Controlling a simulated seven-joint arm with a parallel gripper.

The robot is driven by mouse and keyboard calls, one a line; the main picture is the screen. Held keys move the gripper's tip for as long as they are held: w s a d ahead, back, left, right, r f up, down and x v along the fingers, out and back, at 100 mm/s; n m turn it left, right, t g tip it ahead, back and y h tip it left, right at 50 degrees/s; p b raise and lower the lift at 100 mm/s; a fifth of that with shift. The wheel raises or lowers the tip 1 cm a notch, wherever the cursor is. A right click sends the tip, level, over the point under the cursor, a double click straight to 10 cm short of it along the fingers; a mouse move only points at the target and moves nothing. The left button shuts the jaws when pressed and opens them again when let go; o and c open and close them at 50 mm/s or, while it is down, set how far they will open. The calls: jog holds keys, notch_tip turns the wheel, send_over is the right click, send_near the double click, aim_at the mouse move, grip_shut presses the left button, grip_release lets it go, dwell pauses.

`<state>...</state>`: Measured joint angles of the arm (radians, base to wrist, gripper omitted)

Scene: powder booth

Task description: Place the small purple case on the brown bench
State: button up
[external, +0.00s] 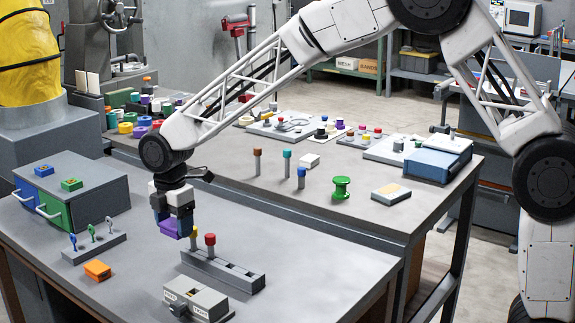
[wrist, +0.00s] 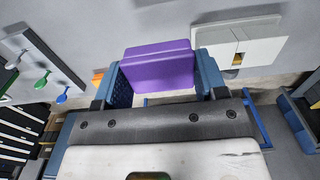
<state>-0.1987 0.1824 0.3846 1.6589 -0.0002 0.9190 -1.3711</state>
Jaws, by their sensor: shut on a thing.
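The small purple case (external: 168,228) is in my gripper (external: 174,218), above the grey top of the front bench (external: 310,262). In the wrist view, the purple case (wrist: 158,65) sits between the two blue fingers of my gripper (wrist: 160,78), which is shut on it. The case looks level and apart from the bench top, though the exact gap is hard to judge.
Near the case are a slotted block with red and yellow pegs (external: 222,268), a grey-white box (external: 198,300), an orange block (external: 97,270), and a peg rack (external: 94,248). A drawer box (external: 70,190) stands left. The front bench's right part is clear. The rear bench (external: 250,190) is cluttered.

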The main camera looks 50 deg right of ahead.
notch_tip(320, 180, down, 6)
jog(key=shift+f, duration=0.2)
jog(key=shift+w, duration=0.1)
send_over(129, 259)
jog(key=shift+f, duration=0.75)
dwell(0.5)
jog(key=shift+f, duration=0.1)
jog(key=shift+f, duration=1.6)
jog(key=shift+f, duration=0.15)
jog(key=o, duration=0.9)
jog(key=shift+o, duration=0.2)
